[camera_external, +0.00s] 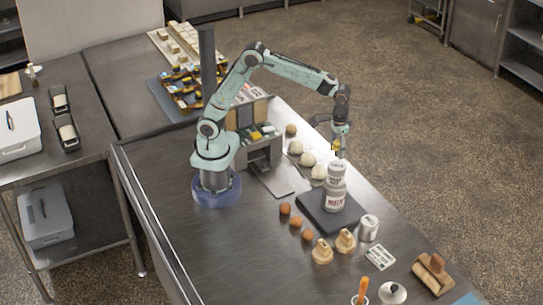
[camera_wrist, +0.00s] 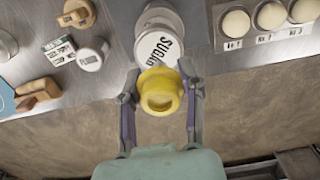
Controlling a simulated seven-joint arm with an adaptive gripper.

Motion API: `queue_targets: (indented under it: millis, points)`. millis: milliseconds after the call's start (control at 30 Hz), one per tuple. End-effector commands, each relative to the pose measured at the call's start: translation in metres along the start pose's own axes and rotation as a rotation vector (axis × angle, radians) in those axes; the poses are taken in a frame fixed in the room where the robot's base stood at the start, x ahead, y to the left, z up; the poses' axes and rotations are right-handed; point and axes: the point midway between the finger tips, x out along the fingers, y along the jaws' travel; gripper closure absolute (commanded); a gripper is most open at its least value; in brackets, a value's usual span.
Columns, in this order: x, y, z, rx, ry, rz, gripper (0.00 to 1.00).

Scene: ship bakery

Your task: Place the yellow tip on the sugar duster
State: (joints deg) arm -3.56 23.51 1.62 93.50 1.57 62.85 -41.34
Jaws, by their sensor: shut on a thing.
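My gripper (camera_wrist: 160,92) is shut on the yellow tip (camera_wrist: 160,91), a round piece with a recessed top, held between the two fingers. In the wrist view the sugar duster (camera_wrist: 152,46), a white round container lettered "SUGAR", is just beyond the tip, which overlaps its near edge. Whether the tip touches the duster cannot be told.
The dark board (camera_external: 318,217) lies on the steel counter. Pale dough balls (camera_external: 308,159) lie behind the stack and brown eggs (camera_external: 296,222) in front. A white can (camera_external: 369,227), wooden stamps (camera_external: 345,240) and a label card (camera_external: 380,257) stand to the right. The counter's far edge is close.

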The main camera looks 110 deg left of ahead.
Motion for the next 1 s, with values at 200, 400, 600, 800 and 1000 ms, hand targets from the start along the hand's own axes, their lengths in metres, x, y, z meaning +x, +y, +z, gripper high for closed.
queue_targets:
  millis: [200, 400, 600, 800, 1000]
  points:
    - [0.031, 0.003, -0.003, 0.0, -0.003, -0.003, 0.8]
    - [0.036, 0.003, -0.003, 0.001, 0.0, 0.0, 0.8]
    - [0.038, 0.003, -0.003, 0.0, -0.001, -0.001, 0.8]
    - [0.039, 0.003, -0.003, 0.001, -0.001, -0.001, 0.36]
    - [0.039, 0.003, -0.003, 0.0, -0.001, 0.0, 0.36]
